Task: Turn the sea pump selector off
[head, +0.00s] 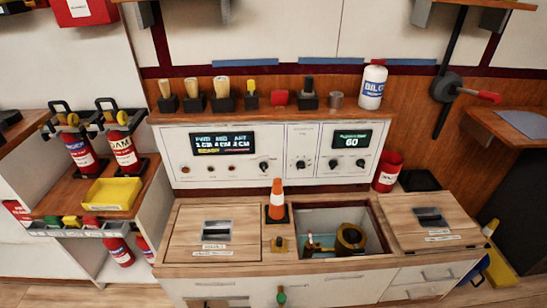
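A white control panel (277,155) stands at the back of the wooden counter. It carries several black knobs: a left one (264,167), two in the middle section (301,165) (333,164), and one under the right display (360,163). The labels beside the knobs are too small to read, so I cannot tell which is the sea pump selector or where it points. The left display (222,142) shows FWD, MID and AFT readings. The right display (351,139) shows 60. My gripper is not in view.
An open hatch (324,209) holds a brass-coloured round part (350,238). Handled tools (221,94) and a white bottle (373,87) stand on the panel's top. A red canister (388,171) stands right of the panel.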

